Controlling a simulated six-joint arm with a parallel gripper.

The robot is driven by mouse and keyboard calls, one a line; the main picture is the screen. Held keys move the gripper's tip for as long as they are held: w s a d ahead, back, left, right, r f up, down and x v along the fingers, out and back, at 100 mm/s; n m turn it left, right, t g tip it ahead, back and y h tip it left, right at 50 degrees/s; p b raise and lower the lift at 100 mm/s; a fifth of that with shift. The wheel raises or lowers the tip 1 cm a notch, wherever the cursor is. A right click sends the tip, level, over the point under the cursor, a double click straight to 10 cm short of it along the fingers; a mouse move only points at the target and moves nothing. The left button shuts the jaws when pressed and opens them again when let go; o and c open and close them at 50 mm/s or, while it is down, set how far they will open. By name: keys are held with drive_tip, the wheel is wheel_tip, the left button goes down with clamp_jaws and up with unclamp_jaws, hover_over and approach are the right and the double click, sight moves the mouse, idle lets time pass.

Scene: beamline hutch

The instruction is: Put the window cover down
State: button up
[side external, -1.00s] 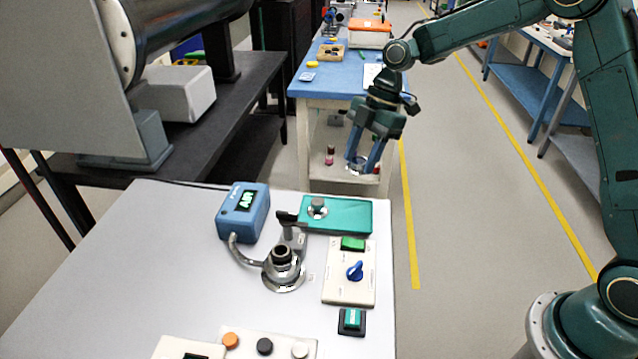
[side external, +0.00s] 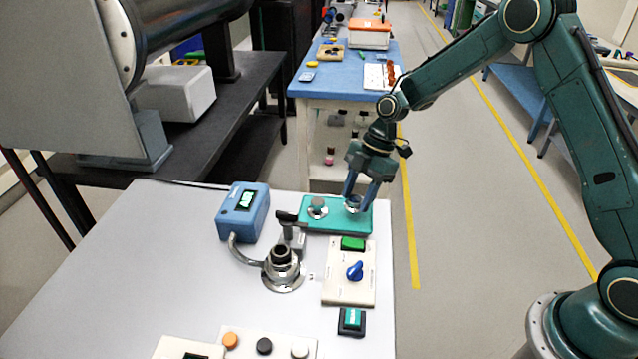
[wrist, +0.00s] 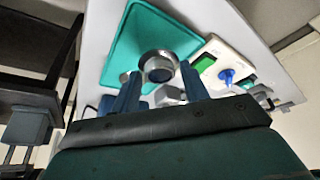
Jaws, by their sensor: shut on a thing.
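The window cover (side external: 353,207) is a small round piece with a pale metal rim and a dark bluish centre. My gripper (side external: 357,206) is shut on it, one finger on each side, at the right part of the teal tray (side external: 335,224). In the wrist view the cover (wrist: 159,66) sits between my fingertips (wrist: 160,75), with the tray (wrist: 135,37) behind it. I cannot tell whether the cover touches the tray. A grey knobbed round piece (side external: 317,206) stands at the tray's left part.
Left of the tray stand a blue meter box (side external: 243,212) and a metal flanged fitting (side external: 283,268) with a dark lever (side external: 290,219). A white panel (side external: 349,288) with a blue knob lies just in front of the tray. The table's right edge is close to the tray.

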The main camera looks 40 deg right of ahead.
sight(360, 196)
drive_tip(key=shift+f, duration=1.35)
drive_tip(key=shift+f, duration=0.1)
drive_tip(key=o, duration=1)
drive_tip(key=v, duration=1.2)
